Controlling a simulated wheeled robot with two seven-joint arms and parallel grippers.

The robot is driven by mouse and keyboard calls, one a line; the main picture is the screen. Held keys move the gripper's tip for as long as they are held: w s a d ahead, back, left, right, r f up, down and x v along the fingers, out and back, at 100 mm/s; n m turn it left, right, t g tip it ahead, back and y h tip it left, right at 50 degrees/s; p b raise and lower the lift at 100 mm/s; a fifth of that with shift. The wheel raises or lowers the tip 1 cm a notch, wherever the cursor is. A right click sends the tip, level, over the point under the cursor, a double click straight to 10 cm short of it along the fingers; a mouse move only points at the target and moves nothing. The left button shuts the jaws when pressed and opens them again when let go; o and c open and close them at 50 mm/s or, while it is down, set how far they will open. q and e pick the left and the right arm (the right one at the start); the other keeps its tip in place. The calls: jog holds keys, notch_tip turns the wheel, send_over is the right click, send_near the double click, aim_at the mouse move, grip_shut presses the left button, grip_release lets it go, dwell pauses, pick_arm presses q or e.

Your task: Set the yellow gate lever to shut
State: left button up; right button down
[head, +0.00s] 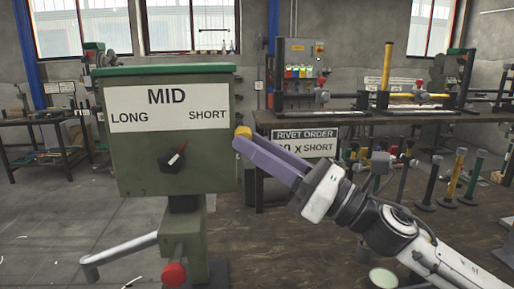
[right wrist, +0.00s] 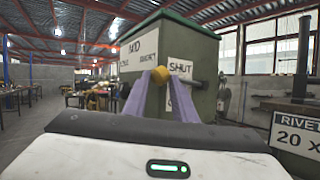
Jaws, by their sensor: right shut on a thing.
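The yellow gate lever has a round yellow knob (head: 242,131) at the right side of the green press box (head: 221,165). In the right wrist view the knob (right wrist: 160,74) is beside a white SHUT label (right wrist: 181,68) on the box's side. Part of another label shows lower down, its words hidden. My right gripper (head: 238,144) has purple fingers and is shut on the yellow knob; its fingers also show in the right wrist view (right wrist: 160,88). My left gripper is not in view.
The box front reads MID, LONG and SHORT above a dark dial (head: 172,160) with a red-tipped pointer. A red knob (head: 174,275) is below. A RIVET ORDER sign (head: 306,134) hangs at the bench behind. Several posts stand at right.

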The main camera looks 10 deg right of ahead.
jog(key=shift+s+r, duration=0.15)
jog(key=shift+r, duration=0.15)
jog(key=c, duration=1.5)
grip_release()
jog(key=shift+s+a, duration=0.1)
jog(key=shift+o, duration=0.2)
jog(key=shift+f, duration=0.15)
jog(key=b+v, duration=0.5)
jog(key=v, duration=0.5)
